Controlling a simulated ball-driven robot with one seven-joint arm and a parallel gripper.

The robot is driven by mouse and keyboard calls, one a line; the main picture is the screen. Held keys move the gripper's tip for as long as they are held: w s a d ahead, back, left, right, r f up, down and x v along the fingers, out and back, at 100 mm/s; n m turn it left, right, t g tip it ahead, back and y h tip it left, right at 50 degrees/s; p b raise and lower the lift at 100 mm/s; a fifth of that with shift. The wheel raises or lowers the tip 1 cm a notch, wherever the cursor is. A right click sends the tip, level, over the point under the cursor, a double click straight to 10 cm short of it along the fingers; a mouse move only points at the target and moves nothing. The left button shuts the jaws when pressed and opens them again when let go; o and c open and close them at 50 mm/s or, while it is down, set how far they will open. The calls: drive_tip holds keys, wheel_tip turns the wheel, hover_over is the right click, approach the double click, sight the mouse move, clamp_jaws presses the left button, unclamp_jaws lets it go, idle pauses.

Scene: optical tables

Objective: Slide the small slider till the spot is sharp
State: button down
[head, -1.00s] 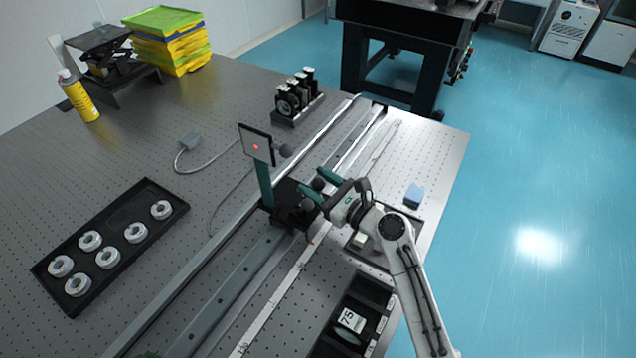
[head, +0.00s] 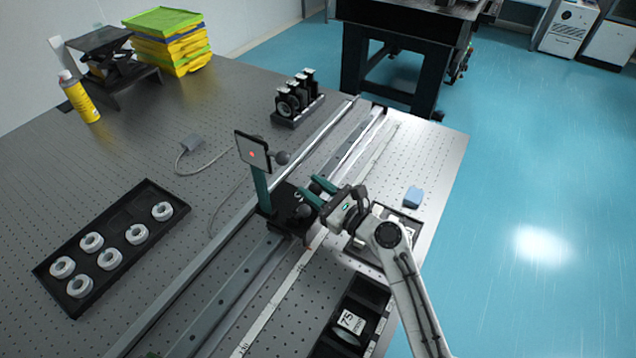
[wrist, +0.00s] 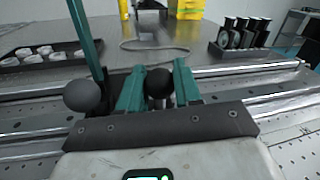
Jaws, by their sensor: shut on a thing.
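A white square screen (head: 254,152) with a dark frame stands on a green post (head: 262,190) on a black slider (head: 284,215) on the rail. A small red spot shows on the screen; its sharpness is too small to judge. My gripper (head: 314,190) has its green fingers at the slider's right side. In the wrist view, my gripper (wrist: 158,88) is shut on a round black knob (wrist: 159,83) between its fingers.
Long metal rails (head: 225,295) run diagonally along the perforated table, beside a pale scale strip (head: 268,310). A black tray of white rings (head: 110,245) lies left. Dark lens mounts (head: 295,97) stand behind. A case (head: 352,322) and a blue block (head: 413,196) lie right.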

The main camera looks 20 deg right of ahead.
drive_tip(key=p, duration=0.3)
hover_over(297, 227)
drive_tip(key=c, duration=0.8)
unclamp_jaws()
drive_tip(key=b+v, duration=0.2)
drive_tip(key=v, duration=0.9)
